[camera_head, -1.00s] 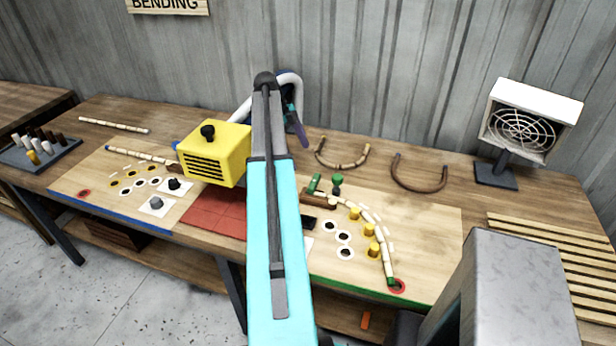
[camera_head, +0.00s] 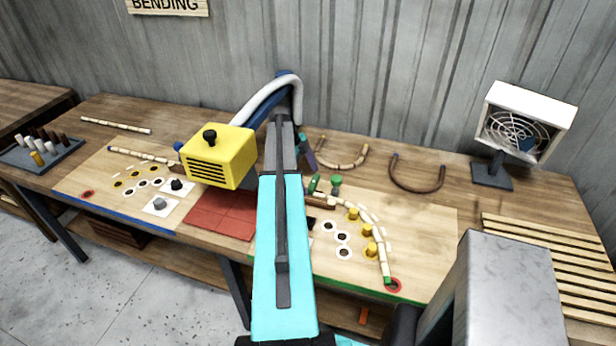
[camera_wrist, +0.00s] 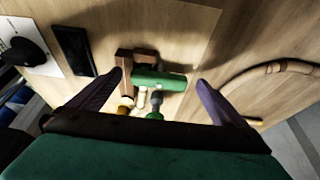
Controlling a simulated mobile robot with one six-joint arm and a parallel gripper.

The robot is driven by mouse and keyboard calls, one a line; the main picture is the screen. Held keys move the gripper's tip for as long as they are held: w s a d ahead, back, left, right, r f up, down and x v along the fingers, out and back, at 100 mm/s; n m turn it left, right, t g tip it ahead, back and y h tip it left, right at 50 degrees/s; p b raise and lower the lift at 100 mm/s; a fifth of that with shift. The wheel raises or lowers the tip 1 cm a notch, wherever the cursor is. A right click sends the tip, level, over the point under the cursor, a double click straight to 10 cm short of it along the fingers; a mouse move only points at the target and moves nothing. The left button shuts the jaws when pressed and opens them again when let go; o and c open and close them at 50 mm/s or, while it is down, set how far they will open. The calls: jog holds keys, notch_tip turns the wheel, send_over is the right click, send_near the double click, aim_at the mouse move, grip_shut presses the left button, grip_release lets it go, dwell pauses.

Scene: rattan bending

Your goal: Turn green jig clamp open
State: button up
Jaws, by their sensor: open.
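The green jig clamp's bar (camera_head: 314,184) sits at the brown block (camera_head: 318,201) at the left end of the curved rattan piece (camera_head: 378,225). A green knob (camera_head: 336,181) stands just right of it. In the wrist view the green clamp bar (camera_wrist: 160,80) lies crosswise between my open fingers, with the brown block (camera_wrist: 124,66) at its left and the green knob (camera_wrist: 155,104) below it. My gripper (camera_wrist: 161,80) is open and empty, its purple fingers either side of the bar and apart from it. In the head view my arm partly hides the gripper.
Yellow pegs (camera_head: 369,231) line the rattan's inner side. A black flat object (camera_wrist: 74,50) lies left of the clamp. A yellow box (camera_head: 217,157) stands left of my arm. A bent rattan piece (camera_head: 420,188) lies behind, and a fan heater (camera_head: 517,123) stands at right.

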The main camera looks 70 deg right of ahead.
jog(key=shift+s+f, duration=0.2)
jog(key=shift+f, duration=0.25)
jog(key=c, duration=1)
jog(key=shift+a, duration=0.1)
jog(key=shift+c, duration=0.2)
